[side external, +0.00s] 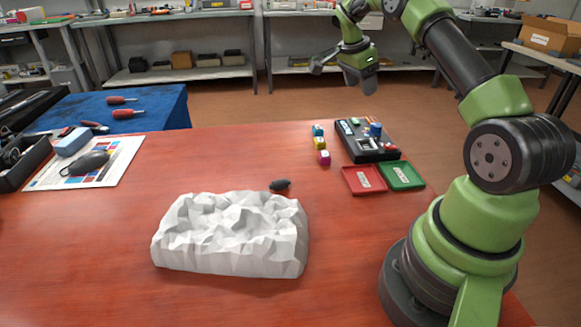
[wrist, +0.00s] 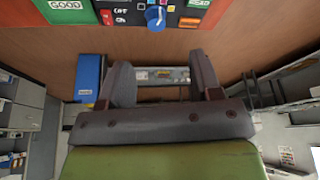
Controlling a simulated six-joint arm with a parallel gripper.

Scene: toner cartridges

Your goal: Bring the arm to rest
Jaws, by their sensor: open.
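My gripper (side external: 343,68) is raised in the air at the top of the side external view, beyond the far edge of the red table (side external: 235,150). Its two fingers are spread apart with nothing between them. In the wrist view my gripper (wrist: 167,80) also shows open and empty, with the floor and shelving behind it. It touches nothing.
A black test unit (side external: 366,140) with a blue knob, small coloured cartridges (side external: 320,143), a red tray (side external: 364,180) and a green tray (side external: 401,175) sit near my base. A white crumpled block (side external: 230,235) and a dark object (side external: 280,185) lie mid-table.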

